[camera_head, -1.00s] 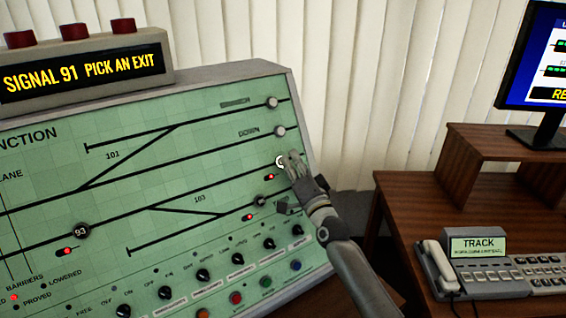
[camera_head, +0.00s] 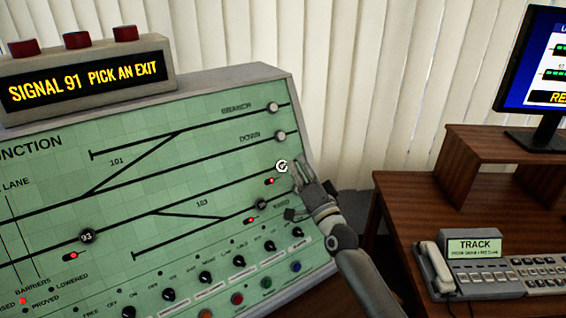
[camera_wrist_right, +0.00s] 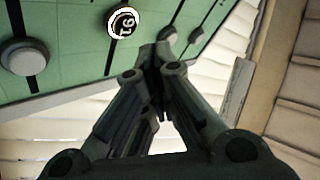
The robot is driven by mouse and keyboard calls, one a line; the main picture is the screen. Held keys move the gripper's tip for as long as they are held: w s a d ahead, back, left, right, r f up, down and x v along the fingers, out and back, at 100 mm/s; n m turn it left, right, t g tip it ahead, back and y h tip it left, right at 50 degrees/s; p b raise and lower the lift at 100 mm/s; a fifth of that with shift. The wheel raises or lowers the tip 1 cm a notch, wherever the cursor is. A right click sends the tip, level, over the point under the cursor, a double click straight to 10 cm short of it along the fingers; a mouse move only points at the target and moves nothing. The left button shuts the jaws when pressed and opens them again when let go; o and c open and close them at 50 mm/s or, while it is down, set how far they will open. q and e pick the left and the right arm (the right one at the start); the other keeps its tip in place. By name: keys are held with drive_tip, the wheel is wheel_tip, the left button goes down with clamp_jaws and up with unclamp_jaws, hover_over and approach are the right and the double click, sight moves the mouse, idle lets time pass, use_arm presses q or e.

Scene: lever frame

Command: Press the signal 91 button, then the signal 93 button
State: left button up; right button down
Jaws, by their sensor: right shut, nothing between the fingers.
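The signal 91 button (camera_head: 282,166) sits at the right end of a black track line on the green panel (camera_head: 60,175), with a lit white ring around it. The 91 button also shows in the right wrist view (camera_wrist_right: 124,22). The signal 93 button (camera_head: 87,237) is a dark round button on the lower line at left. The display (camera_head: 85,80) reads "SIGNAL 91 PICK AN EXIT". My right gripper (camera_head: 304,170) is shut and empty, just right of the 91 button and apart from it. My left gripper is out of view.
Pale round buttons (camera_head: 273,107) end the upper lines. Knobs (camera_head: 239,261) and coloured buttons (camera_head: 237,298) line the panel's lower edge. A wooden desk (camera_head: 400,205) with a telephone (camera_head: 436,268) and a monitor (camera_head: 535,70) stands at right.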

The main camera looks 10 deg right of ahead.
use_arm(q)
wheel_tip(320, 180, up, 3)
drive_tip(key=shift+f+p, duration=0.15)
drive_tip(key=shift+p, duration=0.8)
use_arm(e)
drive_tip(key=s+r, duration=0.1)
drive_tip(key=s+d, duration=0.1)
drive_tip(key=shift+s+r, duration=0.35)
drive_tip(key=shift+s, duration=0.05)
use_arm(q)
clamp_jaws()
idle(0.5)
